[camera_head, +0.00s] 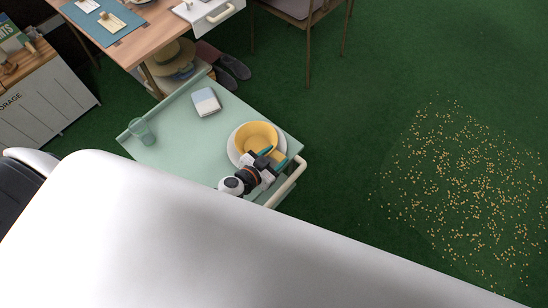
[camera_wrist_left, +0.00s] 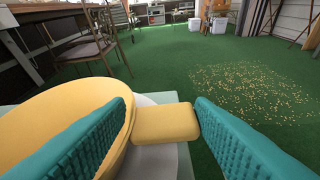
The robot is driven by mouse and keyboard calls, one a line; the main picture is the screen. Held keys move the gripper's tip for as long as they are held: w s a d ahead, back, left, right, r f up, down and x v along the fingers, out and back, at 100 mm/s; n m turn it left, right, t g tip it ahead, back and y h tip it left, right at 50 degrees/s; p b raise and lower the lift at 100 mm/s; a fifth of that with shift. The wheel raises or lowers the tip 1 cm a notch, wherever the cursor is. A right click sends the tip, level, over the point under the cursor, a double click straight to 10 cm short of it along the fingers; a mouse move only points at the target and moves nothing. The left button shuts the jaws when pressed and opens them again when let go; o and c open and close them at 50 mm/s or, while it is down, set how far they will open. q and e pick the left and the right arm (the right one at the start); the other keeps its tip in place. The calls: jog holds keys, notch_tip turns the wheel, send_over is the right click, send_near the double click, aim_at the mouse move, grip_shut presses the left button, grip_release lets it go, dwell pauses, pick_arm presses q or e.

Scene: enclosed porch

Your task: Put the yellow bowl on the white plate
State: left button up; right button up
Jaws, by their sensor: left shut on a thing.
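The yellow bowl (camera_head: 256,135) is over the white plate (camera_head: 233,155) on the pale green cart top in the head view. My left gripper (camera_head: 269,160) is at the bowl's near right side. In the left wrist view the bowl (camera_wrist_left: 50,115) fills the left side, and its yellow tab handle (camera_wrist_left: 166,123) sits between the teal fingers of my left gripper, which is shut on it. The plate (camera_wrist_left: 155,162) shows beneath the handle. I cannot tell whether the bowl touches the plate or is slightly above it. My right gripper is not in view.
The cart top (camera_head: 180,135) also holds a clear glass (camera_head: 142,131) and a white-and-blue box-like item (camera_head: 206,101). A pale rail handle (camera_head: 288,181) runs along the cart's right end. A wooden table (camera_head: 145,38) stands behind. Open green floor with scattered yellow bits (camera_head: 465,190) lies right.

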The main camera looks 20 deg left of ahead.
pick_arm(q)
jog(key=o, duration=1.4)
jog(key=shift+o, duration=0.2)
jog(key=p+v, duration=0.1)
jog(key=v, duration=1.1)
